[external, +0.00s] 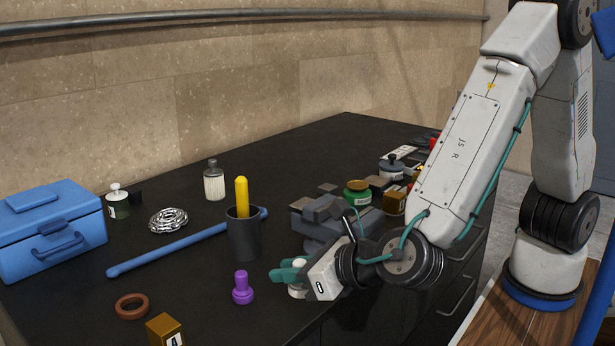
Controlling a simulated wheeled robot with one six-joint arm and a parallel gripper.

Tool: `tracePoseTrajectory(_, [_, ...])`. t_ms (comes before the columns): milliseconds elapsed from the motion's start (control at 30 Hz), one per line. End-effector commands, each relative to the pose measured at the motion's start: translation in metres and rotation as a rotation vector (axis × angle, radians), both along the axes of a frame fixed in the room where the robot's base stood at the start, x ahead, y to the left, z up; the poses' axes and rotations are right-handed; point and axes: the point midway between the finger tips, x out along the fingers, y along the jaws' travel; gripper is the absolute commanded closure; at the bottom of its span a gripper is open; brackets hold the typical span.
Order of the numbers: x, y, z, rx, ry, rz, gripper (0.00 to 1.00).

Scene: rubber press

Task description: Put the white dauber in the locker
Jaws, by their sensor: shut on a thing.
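My gripper (290,274), with teal fingers, is low over the front edge of the black worktop, right of a purple dauber (242,289). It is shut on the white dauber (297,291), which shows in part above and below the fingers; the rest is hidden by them. I cannot tell whether the dauber touches the worktop. Blue-grey panels (604,120) show at the right edge; I cannot tell whether they belong to the locker.
A dark cup (243,236) with a yellow stick stands behind the purple dauber. A grey vise (335,222) is behind my gripper. A blue rod (165,250), brown ring (132,306), numbered block (165,330) and blue toolbox (50,230) lie left. Small jars and boxes crowd the right back.

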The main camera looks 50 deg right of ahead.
Motion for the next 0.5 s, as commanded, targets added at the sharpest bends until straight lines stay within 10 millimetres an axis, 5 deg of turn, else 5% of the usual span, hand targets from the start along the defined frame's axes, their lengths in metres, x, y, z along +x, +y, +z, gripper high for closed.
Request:
tracePoseTrajectory(200, [-0.001, 0.000, 0.074, 0.012, -0.002, 0.000, 1.00])
tracePoseTrajectory(500, [0.000, 0.000, 0.140, 0.007, -0.001, 0.000, 1.00])
